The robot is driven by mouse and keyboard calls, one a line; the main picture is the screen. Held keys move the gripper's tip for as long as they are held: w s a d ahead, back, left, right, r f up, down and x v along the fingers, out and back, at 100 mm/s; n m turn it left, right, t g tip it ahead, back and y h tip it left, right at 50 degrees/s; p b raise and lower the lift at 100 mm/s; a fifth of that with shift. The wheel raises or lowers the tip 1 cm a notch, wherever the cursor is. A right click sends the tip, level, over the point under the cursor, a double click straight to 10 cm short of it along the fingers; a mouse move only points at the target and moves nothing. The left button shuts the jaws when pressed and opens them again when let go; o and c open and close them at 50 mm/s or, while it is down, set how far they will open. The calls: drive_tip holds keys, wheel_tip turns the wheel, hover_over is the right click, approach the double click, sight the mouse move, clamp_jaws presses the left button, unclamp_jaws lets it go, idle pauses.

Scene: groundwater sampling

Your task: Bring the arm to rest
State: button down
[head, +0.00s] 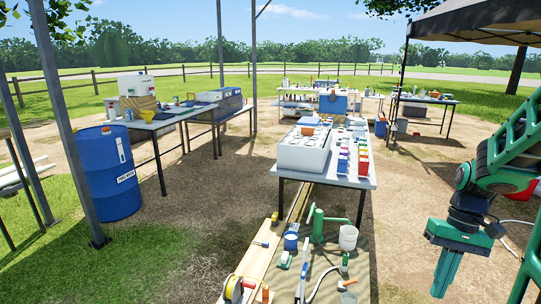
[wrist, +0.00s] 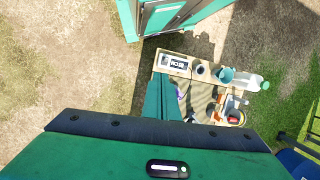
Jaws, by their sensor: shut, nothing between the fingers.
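My gripper (head: 439,290) hangs at the right of the head view, fingers pointing down and closed together with nothing between them. My green arm comes in from the right edge and bends down to it. The gripper is over bare dirt, to the right of the near table, and touches nothing that I can see. In the wrist view the closed fingers (wrist: 163,90) point away from the camera. Beyond and below them is a wooden surface with small items.
The near wooden table (head: 238,268) holds a green hand pump (head: 318,222), a white bucket (head: 348,237) and tools. Behind it, a grey table (head: 330,178) carries a white cooler (head: 303,155) and bottles. A blue drum (head: 108,172) stands left. Open dirt lies between the tables.

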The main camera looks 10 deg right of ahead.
drive_tip(key=s+a+r+m+t+h, duration=0.1)
drive_tip(key=s+a+r, duration=0.1)
drive_tip(key=s, duration=0.3)
drive_tip(key=s+a+r+m+t+h, duration=0.1)
drive_tip(key=s+a+r, duration=0.1)
drive_tip(key=s, duration=0.4)
drive_tip(key=shift+a+r, duration=0.15)
drive_tip(key=shift+r, duration=0.5)
